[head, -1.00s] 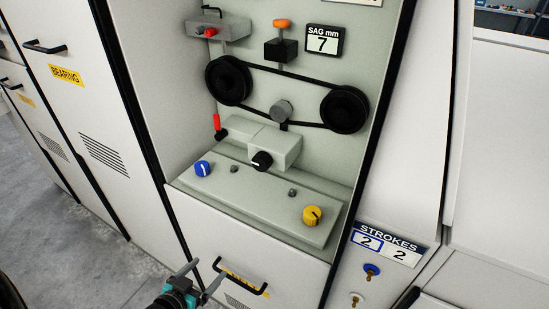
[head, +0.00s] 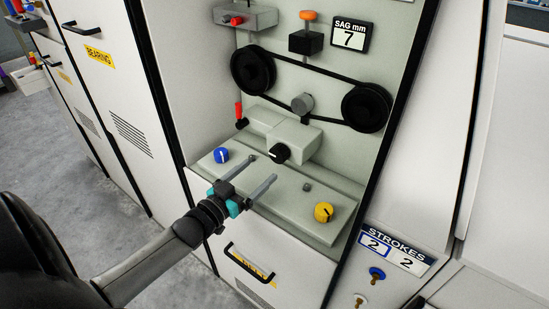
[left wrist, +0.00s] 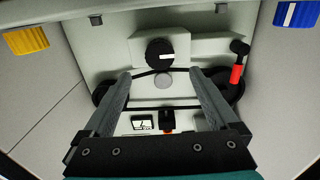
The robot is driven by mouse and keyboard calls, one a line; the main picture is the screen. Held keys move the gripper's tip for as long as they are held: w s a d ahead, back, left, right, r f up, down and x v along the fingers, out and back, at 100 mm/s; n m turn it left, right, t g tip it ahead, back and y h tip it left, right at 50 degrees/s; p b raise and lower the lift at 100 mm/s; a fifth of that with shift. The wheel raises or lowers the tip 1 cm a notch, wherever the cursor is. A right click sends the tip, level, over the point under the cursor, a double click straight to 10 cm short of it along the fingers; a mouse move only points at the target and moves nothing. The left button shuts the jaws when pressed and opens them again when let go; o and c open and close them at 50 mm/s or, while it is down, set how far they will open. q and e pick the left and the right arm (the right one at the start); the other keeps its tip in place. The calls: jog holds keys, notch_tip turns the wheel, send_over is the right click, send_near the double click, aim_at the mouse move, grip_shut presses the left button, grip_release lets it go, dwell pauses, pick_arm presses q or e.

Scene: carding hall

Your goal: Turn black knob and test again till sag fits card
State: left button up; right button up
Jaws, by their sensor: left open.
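The black knob (head: 279,153) is on the front of a grey block below the belt, its white mark pointing left in the head view. In the left wrist view the black knob (left wrist: 159,54) shows between and beyond my fingertips. My left gripper (head: 262,169) is open and empty, just in front of the knob, apart from it. A black belt (head: 322,77) runs around two black pulleys, with a grey round piece (head: 302,103) at its lower run. The card (head: 350,37) above reads SAG mm 7. My right gripper is not in view.
On the sloped panel are a blue knob (head: 221,155) at left and a yellow knob (head: 324,212) at right. A red-handled lever (head: 239,112) stands left of the block. A STROKES plate (head: 395,249) reads 2 and 2. A black drawer handle (head: 248,264) sits below.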

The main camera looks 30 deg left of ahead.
aim_at(276, 156)
pick_arm(q)
jog(key=w, duration=0.5)
jog(key=w+b, duration=0.1)
jog(key=w, duration=0.2)
jog(key=shift+d, duration=0.3)
jog(key=c, duration=1.4)
